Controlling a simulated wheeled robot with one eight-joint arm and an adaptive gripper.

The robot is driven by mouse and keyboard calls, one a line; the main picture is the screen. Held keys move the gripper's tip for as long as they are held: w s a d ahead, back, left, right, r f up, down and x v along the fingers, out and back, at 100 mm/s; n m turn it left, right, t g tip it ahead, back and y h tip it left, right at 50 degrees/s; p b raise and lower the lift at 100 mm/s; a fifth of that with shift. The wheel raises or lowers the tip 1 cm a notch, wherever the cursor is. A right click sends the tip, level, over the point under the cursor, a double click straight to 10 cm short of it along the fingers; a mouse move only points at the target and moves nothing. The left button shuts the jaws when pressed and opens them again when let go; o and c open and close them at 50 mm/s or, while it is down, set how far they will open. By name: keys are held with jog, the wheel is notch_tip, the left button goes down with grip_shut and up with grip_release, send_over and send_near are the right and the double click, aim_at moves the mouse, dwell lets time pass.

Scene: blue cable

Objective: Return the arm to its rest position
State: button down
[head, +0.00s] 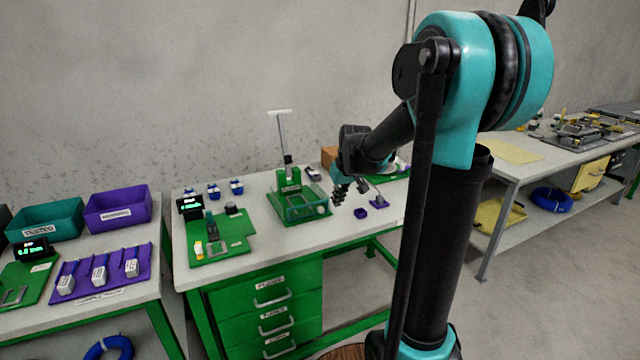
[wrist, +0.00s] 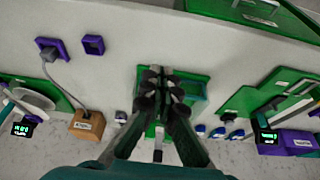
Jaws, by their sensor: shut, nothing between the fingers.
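My gripper (head: 339,193) hangs from my teal and black arm above the middle workbench (head: 345,230) in the head view. In the wrist view my gripper (wrist: 161,84) has its dark fingers together, with nothing between them. Below it lies the green press fixture (wrist: 190,88), which also shows in the head view (head: 290,190) with its upright lever, left of my gripper. The fingers look clear of the bench top. A blue cable coil (head: 553,200) lies on the lower shelf of the right bench.
Small purple holders (head: 377,202) stand near my gripper. A green plate with a lit display (head: 190,205) is at the bench's left. Teal (head: 45,220) and purple (head: 118,208) bins stand on the left bench. Green drawers (head: 268,305) are under the middle bench. Open floor lies front right.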

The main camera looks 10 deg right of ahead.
jog(key=s+d+f+m, duration=0.1)
jog(key=s+f, duration=0.2)
jog(key=s, duration=0.5)
jog(key=s+f+m, duration=0.1)
jog(key=s+f, duration=0.3)
jog(key=s, duration=0.5)
jog(key=s+d+f+m+h, duration=0.1)
jog(key=s+f, duration=0.2)
jog(key=s, duration=0.6)
jog(key=shift+s+d+f, duration=0.15)
jog(key=shift+d+f, duration=0.15)
